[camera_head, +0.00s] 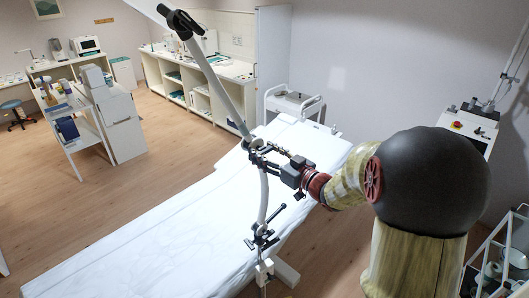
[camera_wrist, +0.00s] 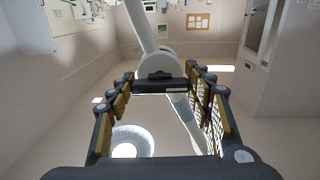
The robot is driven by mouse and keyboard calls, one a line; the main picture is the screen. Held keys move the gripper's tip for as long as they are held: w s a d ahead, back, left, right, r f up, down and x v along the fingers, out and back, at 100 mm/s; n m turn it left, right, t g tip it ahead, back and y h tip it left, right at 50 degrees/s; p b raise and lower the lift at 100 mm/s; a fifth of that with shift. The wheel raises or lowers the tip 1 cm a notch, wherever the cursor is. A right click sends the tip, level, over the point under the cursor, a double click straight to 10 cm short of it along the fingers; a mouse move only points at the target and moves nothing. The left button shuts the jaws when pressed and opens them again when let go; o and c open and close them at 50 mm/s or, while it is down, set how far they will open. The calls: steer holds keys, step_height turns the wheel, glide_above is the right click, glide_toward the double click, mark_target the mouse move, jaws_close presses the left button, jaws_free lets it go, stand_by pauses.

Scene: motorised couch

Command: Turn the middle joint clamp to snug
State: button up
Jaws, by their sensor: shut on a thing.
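A pale jointed support arm (camera_head: 212,85) rises beside the white couch. Its middle joint (camera_head: 256,143) sits about halfway up, and my gripper (camera_head: 265,150) reaches it from the right. In the wrist view, the dark bar of the middle joint clamp (camera_wrist: 160,87) lies crosswise in front of the pale round joint housing (camera_wrist: 160,68). My two padded fingers stand on either side of the bar, at its ends, and my gripper (camera_wrist: 161,79) is shut on it. The bar looks level in the wrist view. The fingers partly hide the clamp in the head view.
The couch (camera_head: 165,215) with its white sheet lies below the arm. Another dark clamp (camera_head: 262,238) is lower on the support arm, and one (camera_head: 182,22) is at its top. A white trolley (camera_head: 293,102) stands behind the couch.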

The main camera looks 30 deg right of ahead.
steer(key=shift+m+p, duration=0.35)
steer(key=shift+m, duration=0.05)
steer(key=shift+c, duration=0.5)
steer(key=m+p, duration=0.3)
steer(key=shift+r+m, duration=0.15)
steer(key=shift+m, duration=0.15)
steer(key=shift+m+p, duration=1.55)
steer(key=shift+m, duration=0.65)
steer(key=shift+f, duration=0.2)
steer(key=o, duration=1.2)
